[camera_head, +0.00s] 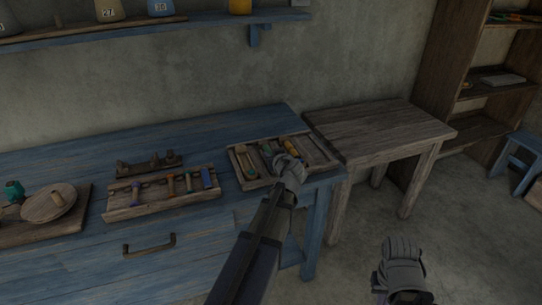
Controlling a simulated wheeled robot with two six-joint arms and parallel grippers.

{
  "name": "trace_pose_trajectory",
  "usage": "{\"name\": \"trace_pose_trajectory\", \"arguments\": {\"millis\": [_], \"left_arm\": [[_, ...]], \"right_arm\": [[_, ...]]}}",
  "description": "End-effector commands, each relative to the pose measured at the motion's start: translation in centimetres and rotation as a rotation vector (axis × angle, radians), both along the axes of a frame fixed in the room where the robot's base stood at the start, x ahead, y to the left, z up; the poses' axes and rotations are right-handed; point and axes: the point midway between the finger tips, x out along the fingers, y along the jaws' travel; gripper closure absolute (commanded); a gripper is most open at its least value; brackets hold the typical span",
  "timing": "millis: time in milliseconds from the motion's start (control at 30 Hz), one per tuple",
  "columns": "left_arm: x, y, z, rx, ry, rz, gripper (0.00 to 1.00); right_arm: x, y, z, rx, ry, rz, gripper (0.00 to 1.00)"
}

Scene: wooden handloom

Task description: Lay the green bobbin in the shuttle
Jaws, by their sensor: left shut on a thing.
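My left gripper (288,168) is over the right part of a shallow wooden tray (331,163) at the right end of the blue bench. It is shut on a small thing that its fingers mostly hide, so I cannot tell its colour. Small items with green (247,162) and orange-brown parts lie in the tray to the left of the gripper. I cannot make out for certain which is the green bobbin or the shuttle.
A board with a round wooden piece (48,205) lies at the left. A bare wooden table (380,128) adjoins the bench at the right.

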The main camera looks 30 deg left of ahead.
Motion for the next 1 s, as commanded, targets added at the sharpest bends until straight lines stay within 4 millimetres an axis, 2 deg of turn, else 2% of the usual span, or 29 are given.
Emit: {"name": "trace_pose_trajectory", "arguments": {"millis": [67, 100, 400, 767, 1000], "left_arm": [[0.0, 0.0, 0.0, 0.0, 0.0, 0.0, 1.0], [0.0, 0.0, 0.0, 0.0, 0.0, 0.0, 0.74], [0.0, 0.0, 0.0, 0.0, 0.0, 0.0, 0.41], [-0.3, -0.3, 0.3, 0.0, 0.0, -0.001, 0.41], [-2.2, -2.2, 1.5, 0.0, 0.001, -0.001, 0.41]], "right_arm": [[0.0, 0.0, 0.0, 0.0, 0.0, 0.0, 1.0], [0.0, 0.0, 0.0, 0.0, 0.0, 0.0, 1.0], [0.0, 0.0, 0.0, 0.0, 0.0, 0.0, 1.0], [0.0, 0.0, 0.3, 0.0, 0.0, 0.0, 1.0], [0.0, 0.0, 1.5, 0.0, 0.0, 0.0, 1.0]]}}
